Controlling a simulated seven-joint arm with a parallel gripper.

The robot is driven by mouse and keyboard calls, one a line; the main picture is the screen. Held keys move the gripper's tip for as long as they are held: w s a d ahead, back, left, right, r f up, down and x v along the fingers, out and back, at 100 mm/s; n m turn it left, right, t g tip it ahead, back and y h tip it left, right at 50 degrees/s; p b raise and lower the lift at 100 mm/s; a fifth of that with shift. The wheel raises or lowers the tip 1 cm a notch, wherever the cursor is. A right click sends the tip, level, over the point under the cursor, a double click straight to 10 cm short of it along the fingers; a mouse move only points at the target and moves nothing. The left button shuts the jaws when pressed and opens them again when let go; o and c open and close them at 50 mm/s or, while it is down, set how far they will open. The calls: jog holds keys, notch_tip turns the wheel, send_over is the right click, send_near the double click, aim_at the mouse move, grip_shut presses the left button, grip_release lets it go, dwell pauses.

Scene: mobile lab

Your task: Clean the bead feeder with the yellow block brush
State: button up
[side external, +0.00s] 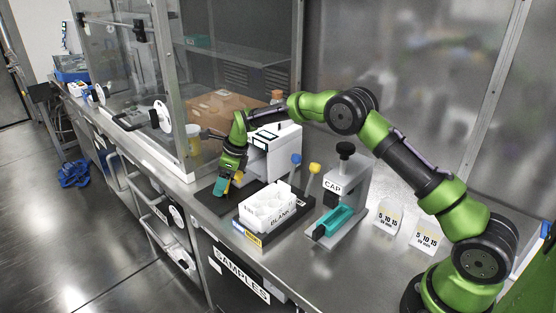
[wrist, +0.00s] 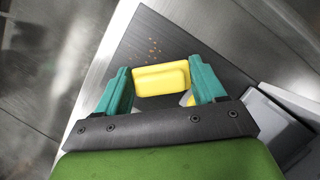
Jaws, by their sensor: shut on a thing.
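The yellow block brush (wrist: 161,79) is between the teal fingers of my gripper (wrist: 160,88) in the wrist view, clamped at both ends. In the side view my gripper (side external: 227,184) points down over a dark flat plate (side external: 208,203), and only a bit of the yellow brush (side external: 238,178) shows. The plate lies in front of a white box-shaped device (side external: 275,152); together they look like the bead feeder. In the wrist view small orange-brown specks (wrist: 153,47) lie on the dark plate (wrist: 190,38), just beyond the brush. I cannot tell whether the brush touches the plate.
A white compartment tray (side external: 268,208) on a black base stands close to the plate, with blue and yellow knobs behind it. A capping press (side external: 342,190) and two small cards (side external: 388,219) are farther right. A glass enclosure (side external: 130,85) stands left; the bench edge is near the plate.

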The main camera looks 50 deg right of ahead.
jog(key=shift+s+a, duration=0.1)
jog(key=shift+a, duration=2.8)
jog(key=shift+w+f, duration=0.15)
jog(key=shift+w, duration=0.2)
jog(key=shift+w+d+r, duration=0.1)
jog(key=shift+d+r, duration=0.05)
jog(key=shift+d, duration=2)
jog(key=shift+d+r, duration=0.1)
jog(key=shift+d, duration=2.05)
jog(key=shift+r, duration=0.1)
jog(key=shift+w+r, duration=0.1)
jog(key=shift+r, duration=0.75)
jog(key=shift+c, duration=0.5)
jog(key=shift+a+r, duration=0.2)
jog(key=shift+r, duration=1.65)
jog(key=shift+a+r, duration=0.1)
jog(key=shift+r, duration=0.15)
